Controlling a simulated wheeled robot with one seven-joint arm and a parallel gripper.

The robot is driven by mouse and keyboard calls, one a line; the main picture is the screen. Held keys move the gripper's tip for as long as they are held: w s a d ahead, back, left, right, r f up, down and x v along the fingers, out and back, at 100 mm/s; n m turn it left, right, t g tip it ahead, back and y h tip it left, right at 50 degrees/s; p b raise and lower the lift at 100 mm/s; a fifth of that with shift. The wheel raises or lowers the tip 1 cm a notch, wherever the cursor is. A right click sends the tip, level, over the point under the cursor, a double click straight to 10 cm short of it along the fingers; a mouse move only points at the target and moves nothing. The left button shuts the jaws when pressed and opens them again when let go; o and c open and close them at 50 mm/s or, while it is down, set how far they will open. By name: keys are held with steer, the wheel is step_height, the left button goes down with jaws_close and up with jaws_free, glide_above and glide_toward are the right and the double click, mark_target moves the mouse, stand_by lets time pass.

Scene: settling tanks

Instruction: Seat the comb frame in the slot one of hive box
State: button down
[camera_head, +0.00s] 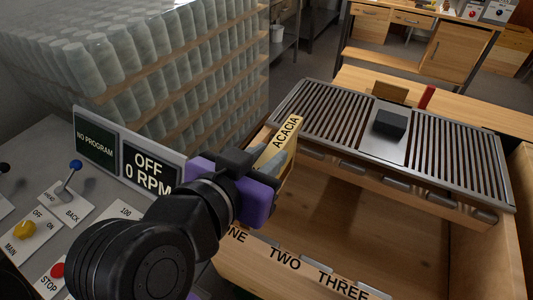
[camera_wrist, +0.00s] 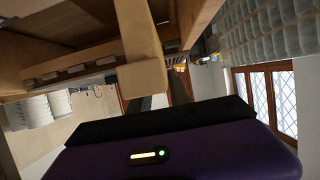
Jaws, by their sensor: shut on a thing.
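The comb frame (camera_head: 281,143) is pale wood with an ACACIA label on its top bar. It is at the left end of the hive box (camera_head: 345,240), in line with the ONE label at the front. My gripper (camera_head: 254,166), with a purple body, is shut on the comb frame's near end. My arm and gripper hide much of the frame, and I cannot tell whether it rests in slot one. In the wrist view a pale wooden bar (camera_wrist: 138,42), apparently the frame, stands beyond the dark jaw edge (camera_wrist: 165,122).
A slatted metal rack (camera_head: 445,150) with a black block (camera_head: 390,122) lies across the back of the box. The box interior under TWO and THREE looks empty. A control panel (camera_head: 125,160) stands close at left, before stacked jars (camera_head: 170,70).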

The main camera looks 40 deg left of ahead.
steer(key=shift+f+b, duration=2.1)
steer(key=shift+f, duration=1.15)
steer(key=c, duration=1.3)
jaws_free()
steer(key=shift+c, duration=0.2)
steer(key=shift+o, duration=1.1)
steer(key=shift+f, duration=0.1)
steer(key=v, duration=0.8)
steer(key=shift+w, duration=0.1)
